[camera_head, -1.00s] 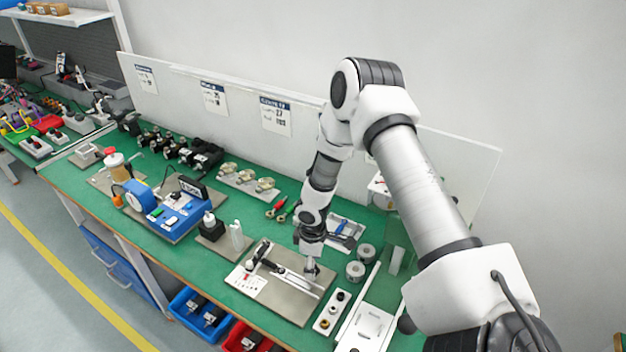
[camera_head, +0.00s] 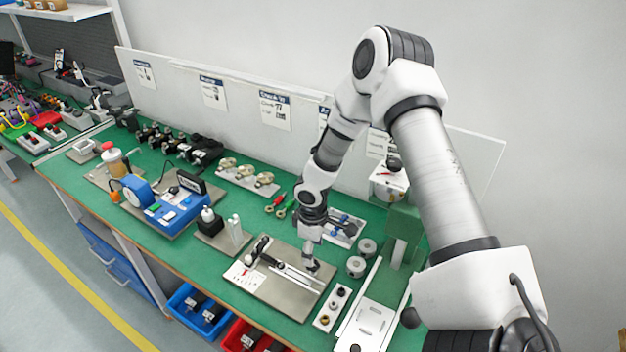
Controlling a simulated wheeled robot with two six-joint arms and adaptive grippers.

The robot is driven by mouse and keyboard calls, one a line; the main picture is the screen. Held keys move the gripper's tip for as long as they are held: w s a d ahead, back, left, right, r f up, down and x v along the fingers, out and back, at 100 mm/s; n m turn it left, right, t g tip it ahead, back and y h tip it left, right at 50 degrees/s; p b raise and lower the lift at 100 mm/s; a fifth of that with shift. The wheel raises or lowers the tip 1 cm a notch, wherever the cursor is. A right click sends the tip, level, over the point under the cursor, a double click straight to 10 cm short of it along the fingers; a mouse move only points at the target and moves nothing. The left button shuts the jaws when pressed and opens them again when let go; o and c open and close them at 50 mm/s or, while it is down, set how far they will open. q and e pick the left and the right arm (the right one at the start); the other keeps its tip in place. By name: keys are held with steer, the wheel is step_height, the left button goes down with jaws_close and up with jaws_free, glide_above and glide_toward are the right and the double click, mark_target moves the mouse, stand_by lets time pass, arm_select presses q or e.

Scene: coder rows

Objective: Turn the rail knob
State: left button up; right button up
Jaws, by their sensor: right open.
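A grey metal plate (camera_head: 271,291) lies on the green bench. It carries a slim metal rail (camera_head: 291,272) with a black handle-like part (camera_head: 258,250) at its left end and a white paper with red marks beside it. My right gripper (camera_head: 312,265) is open and points down at the right part of the rail. Its fingertips are small here, and I cannot tell whether they touch anything. The rail knob is not clearly made out; the gripper may hide it. My left gripper is not in view.
Blue (camera_head: 198,311) and red (camera_head: 252,338) bins sit below the front edge.

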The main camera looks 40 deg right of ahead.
mark_target(313, 269)
step_height(313, 269, down, 7)
steer(key=shift+r+p, duration=0.15)
steer(key=shift+p, duration=0.25)
steer(key=shift+s, duration=0.1)
steer(key=c, duration=1.2)
